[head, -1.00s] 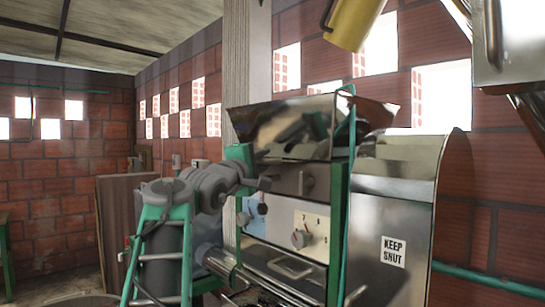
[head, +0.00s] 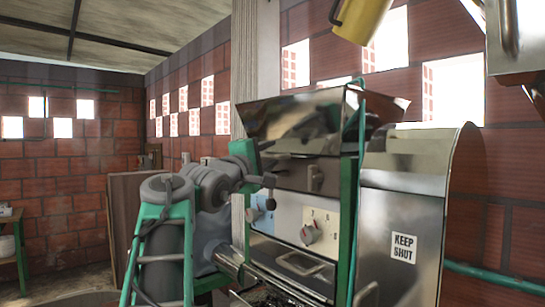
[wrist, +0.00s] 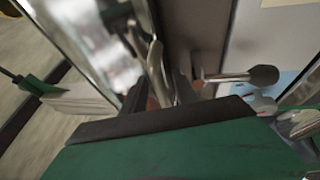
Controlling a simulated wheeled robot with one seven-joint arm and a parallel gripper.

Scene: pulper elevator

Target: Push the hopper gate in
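The steel hopper (head: 300,120) sits on top of the machine in the head view. Below it is a steel front panel with a small upright handle (head: 316,180); I cannot tell for sure which part is the hopper gate. My gripper (wrist: 160,95) is at the machine's left side; in the head view my grey arm hides most of it. In the wrist view its dark fingers stand apart, with a curved metal piece (wrist: 155,62) between or just beyond them. I cannot tell whether they touch it. A rod with a dark knob (wrist: 262,76) is right of the fingers.
A dial plate (head: 322,228) with a knob is on the machine's front. A curved steel cover marked KEEP SHUT (head: 403,246) stands to its right. A yellow container (head: 361,18) hangs above. A brick wall is behind.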

